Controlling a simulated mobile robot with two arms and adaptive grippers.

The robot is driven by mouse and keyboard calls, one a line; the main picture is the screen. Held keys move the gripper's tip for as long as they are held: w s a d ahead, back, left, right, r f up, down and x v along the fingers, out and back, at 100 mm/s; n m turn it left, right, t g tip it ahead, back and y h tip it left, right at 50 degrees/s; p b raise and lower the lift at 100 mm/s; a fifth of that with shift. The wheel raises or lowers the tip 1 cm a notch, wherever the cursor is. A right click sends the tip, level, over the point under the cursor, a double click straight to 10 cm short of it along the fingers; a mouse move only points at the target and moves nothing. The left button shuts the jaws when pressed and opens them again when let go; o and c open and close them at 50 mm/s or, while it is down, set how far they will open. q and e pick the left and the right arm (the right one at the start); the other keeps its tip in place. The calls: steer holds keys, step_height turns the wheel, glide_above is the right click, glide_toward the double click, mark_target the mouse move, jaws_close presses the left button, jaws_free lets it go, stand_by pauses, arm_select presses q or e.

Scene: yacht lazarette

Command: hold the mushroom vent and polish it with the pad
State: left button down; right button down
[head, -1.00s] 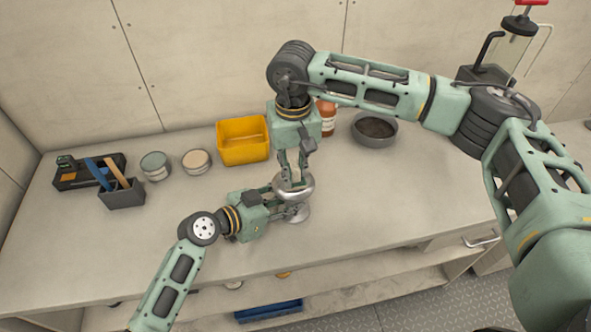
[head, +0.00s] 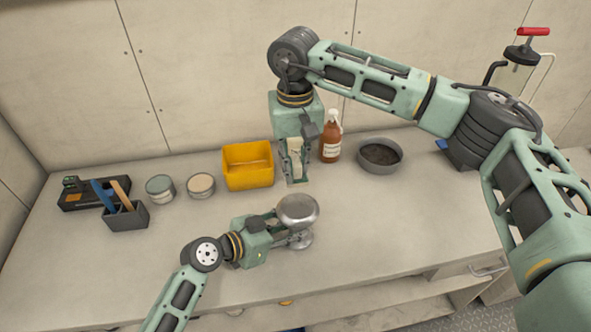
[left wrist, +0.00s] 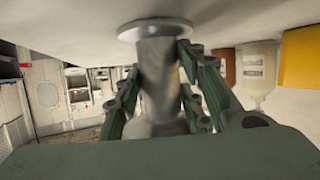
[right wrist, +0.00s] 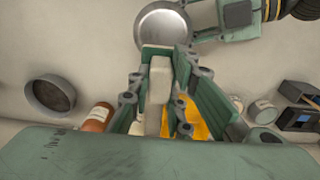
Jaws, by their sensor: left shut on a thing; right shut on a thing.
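The mushroom vent (head: 298,208) is a shiny metal piece with a domed cap, a stem and a round foot. It stands upright at the front middle of the bench. My left gripper (head: 292,240) is shut on its stem below the cap; the left wrist view shows the stem (left wrist: 158,75) between the fingers. My right gripper (head: 294,178) is above the bench behind the vent, apart from it. It is shut on the pad, a pale block (right wrist: 158,85) in the right wrist view. In the head view the fingers mostly hide the pad.
A yellow bin (head: 248,178), a brown bottle (head: 331,140) and a dark-filled grey bowl (head: 379,168) stand along the back. Two round tins (head: 200,187) and a dark holder with tools (head: 126,216) are at the left. The bench right of the vent is clear.

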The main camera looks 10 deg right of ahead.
arm_select(q)
steer(key=shift+f, duration=0.1)
arm_select(e)
steer(key=shift+r, duration=1.1)
arm_select(q)
steer(key=c, duration=1.1)
jaws_free()
steer(key=shift+a, duration=0.1)
steer(key=v, duration=1.2)
